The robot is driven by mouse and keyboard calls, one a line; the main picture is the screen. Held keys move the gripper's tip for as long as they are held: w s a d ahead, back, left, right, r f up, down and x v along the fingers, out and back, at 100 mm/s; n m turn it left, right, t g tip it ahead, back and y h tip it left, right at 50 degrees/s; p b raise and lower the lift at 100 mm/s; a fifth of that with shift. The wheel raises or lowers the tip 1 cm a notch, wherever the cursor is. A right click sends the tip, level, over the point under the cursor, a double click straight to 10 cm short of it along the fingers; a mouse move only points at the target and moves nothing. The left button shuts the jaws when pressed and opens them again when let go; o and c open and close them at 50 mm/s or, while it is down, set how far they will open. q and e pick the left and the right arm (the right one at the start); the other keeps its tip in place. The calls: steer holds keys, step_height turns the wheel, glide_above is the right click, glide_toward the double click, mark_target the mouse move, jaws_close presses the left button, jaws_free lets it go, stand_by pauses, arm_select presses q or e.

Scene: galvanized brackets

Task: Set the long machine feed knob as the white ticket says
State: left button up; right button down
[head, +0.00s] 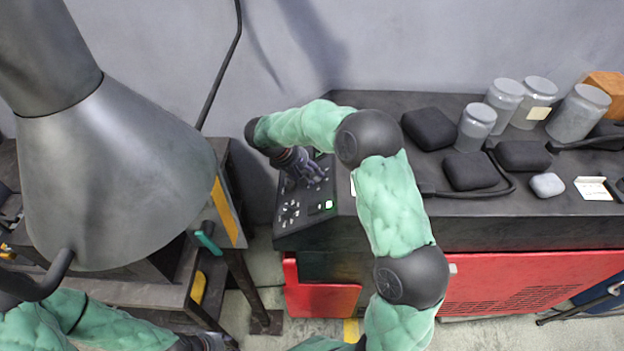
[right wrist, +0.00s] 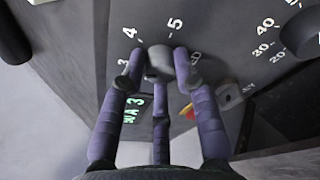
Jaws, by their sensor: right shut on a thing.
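My right gripper (head: 318,178) is down at the sloped control panel (head: 290,228) at the bench's left end. In the right wrist view my right gripper (right wrist: 160,78) has its purple fingers closed around a grey knob (right wrist: 160,62). Printed numbers 3, 4 and 5 stand around this knob; its pointer cannot be made out. A white ticket (head: 592,188) lies on the bench at the right, its writing too small to read. My left arm enters at the lower left; its fingers do not show.
A second knob (right wrist: 304,34) with a 20, 30, 40 scale is at the right. A green display (right wrist: 132,110) is below the held knob. Grey jars (head: 475,126) and black pads (head: 430,128) stand on the bench. A large grey hood (head: 120,170) fills the left.

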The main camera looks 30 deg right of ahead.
steer(key=m+b, duration=0.3)
steer(key=f+m+h+b, duration=0.1)
steer(key=m, duration=0.1)
steer(key=shift+a, duration=0.25)
steer(key=shift+r+m+g+b, duration=0.1)
steer(key=shift+m+g+b, duration=0.3)
steer(key=shift+m+b, duration=1.25)
steer(key=shift+m+h+p, duration=0.3)
steer(key=shift+m, duration=0.15)
steer(key=shift+r, duration=0.1)
steer(key=c, duration=1)
jaws_free()
steer(key=shift+o, duration=0.2)
steer(key=shift+w, duration=0.15)
steer(key=shift+r, duration=0.15)
steer(key=v, duration=1.1)
steer(key=shift+a+r, duration=0.25)
steer(key=shift+r, duration=0.05)
